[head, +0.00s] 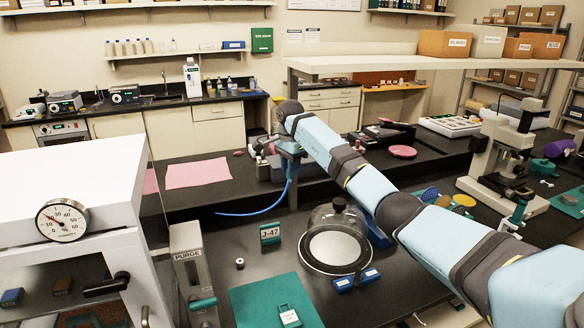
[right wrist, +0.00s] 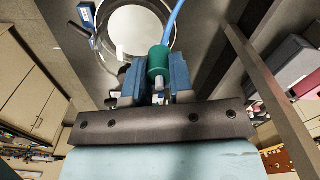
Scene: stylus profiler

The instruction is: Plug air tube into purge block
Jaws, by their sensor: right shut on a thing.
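The air tube (head: 285,195) is blue. It hangs from my right gripper (head: 289,155) and curves away to the left at its lower end. In the right wrist view my right gripper (right wrist: 158,85) is shut on the tube's green collar (right wrist: 159,62), with a pale tip pointing toward the palm and the blue tube (right wrist: 173,22) leading away. The purge block (head: 189,262) is a grey upright block marked PURGE at the lower left of the head view, with a teal part (head: 203,303) on its front. My gripper is well apart from it, farther back and right. My left gripper is not in view.
A white cabinet with a round gauge (head: 62,220) stands left of the purge block. A J-47 sign (head: 270,233), a glass dome (head: 338,220) and a teal mat (head: 275,300) are on the dark bench. A microscope (head: 500,150) stands at right.

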